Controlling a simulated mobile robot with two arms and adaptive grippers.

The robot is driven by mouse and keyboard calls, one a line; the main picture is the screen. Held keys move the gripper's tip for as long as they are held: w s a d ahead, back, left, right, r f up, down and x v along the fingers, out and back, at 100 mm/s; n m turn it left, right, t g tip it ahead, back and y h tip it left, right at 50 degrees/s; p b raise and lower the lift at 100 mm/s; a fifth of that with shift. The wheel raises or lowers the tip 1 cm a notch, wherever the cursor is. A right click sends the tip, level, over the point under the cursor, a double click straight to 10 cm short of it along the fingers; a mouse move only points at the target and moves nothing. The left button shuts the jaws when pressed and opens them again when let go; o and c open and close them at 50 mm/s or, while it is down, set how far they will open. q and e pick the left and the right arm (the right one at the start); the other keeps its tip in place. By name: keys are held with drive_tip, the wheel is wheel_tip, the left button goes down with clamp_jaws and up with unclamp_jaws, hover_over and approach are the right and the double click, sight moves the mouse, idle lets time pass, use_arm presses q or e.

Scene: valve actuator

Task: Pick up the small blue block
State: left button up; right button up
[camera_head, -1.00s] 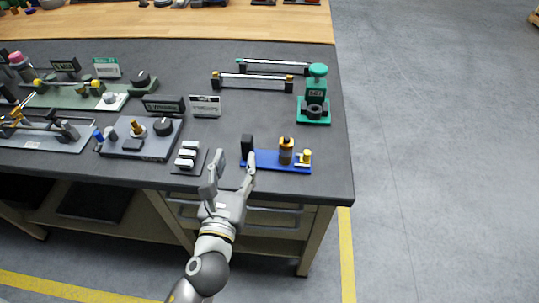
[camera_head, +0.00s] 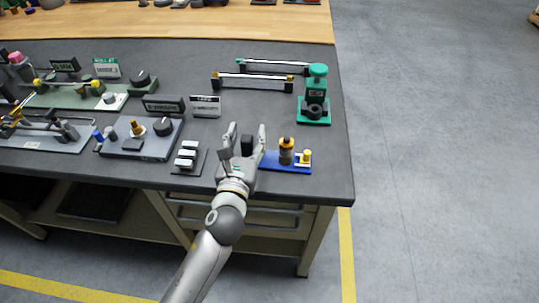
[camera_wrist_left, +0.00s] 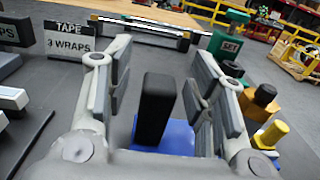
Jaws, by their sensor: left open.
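A blue base plate (camera_head: 282,166) sits near the front edge of the bench. A black upright block (camera_head: 247,144) stands at its left end. My left gripper (camera_head: 247,128) is open, with one finger on each side of the black block. In the left wrist view the black block (camera_wrist_left: 155,108) stands between the open fingers (camera_wrist_left: 160,65), with gaps on both sides. The blue plate (camera_wrist_left: 185,140) shows beneath it. A small blue piece (camera_head: 98,135) is by the grey panel at the left. I cannot tell which blue thing is the small blue block. My right gripper is not in view.
On the blue plate stand an amber-and-dark cylinder (camera_head: 286,151) and a yellow fitting (camera_head: 304,157), right of my gripper. A white-block rack (camera_head: 187,158) is close on the left. A green press (camera_head: 315,98) stands behind.

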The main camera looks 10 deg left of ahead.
use_arm(q)
drive_tip(key=shift+c, duration=0.4)
clamp_jaws()
drive_tip(key=shift+r, duration=0.2)
wheel_tip(320, 180, up, 9)
drive_tip(key=shift+f, duration=4.2)
